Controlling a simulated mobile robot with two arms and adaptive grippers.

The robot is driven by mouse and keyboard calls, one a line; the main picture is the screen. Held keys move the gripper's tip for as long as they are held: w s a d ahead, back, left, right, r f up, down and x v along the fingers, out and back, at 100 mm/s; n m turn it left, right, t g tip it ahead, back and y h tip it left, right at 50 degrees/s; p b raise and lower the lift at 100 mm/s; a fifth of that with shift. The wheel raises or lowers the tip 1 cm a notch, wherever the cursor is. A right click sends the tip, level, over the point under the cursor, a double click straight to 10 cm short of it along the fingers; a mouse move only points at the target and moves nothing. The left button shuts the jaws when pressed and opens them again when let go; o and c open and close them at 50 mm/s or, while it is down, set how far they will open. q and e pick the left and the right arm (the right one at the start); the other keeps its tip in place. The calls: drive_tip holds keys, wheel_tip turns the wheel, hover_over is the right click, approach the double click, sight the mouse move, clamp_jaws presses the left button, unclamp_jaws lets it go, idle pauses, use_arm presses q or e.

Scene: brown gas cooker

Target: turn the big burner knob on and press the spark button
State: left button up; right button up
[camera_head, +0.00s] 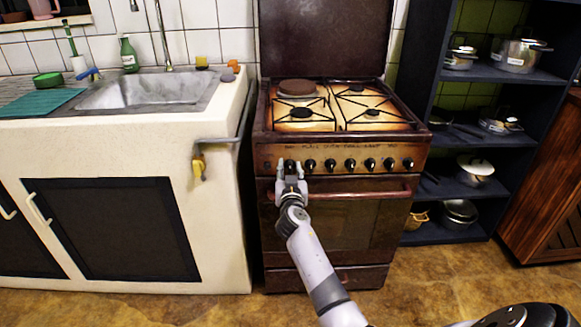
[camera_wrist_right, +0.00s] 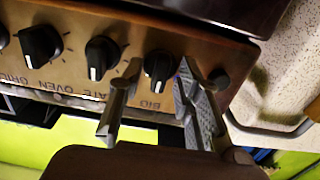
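The brown gas cooker (camera_head: 345,200) stands against the wall with a row of black knobs along its front panel. The big burner knob (camera_wrist_right: 158,65), with "BIG" printed by it, sits between the spread fingers of my right gripper (camera_wrist_right: 152,85) in the wrist view. Its white mark runs along the knob's lower half there. I cannot tell whether the fingers touch it. A small dark round button (camera_wrist_right: 219,78) lies just beyond one finger. In the head view my right gripper (camera_head: 291,183) is at the panel's left end and partly hides the knob. My left gripper is out of view.
An oven handle bar (camera_head: 360,194) runs across the front just below the knobs. Another knob (camera_wrist_right: 103,57) lies close beside one finger. The sink counter (camera_head: 130,150) is at the left and a dark shelf of pots (camera_head: 485,140) at the right.

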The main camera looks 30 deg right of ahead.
drive_tip(key=shift+c, duration=0.4)
clamp_jaws()
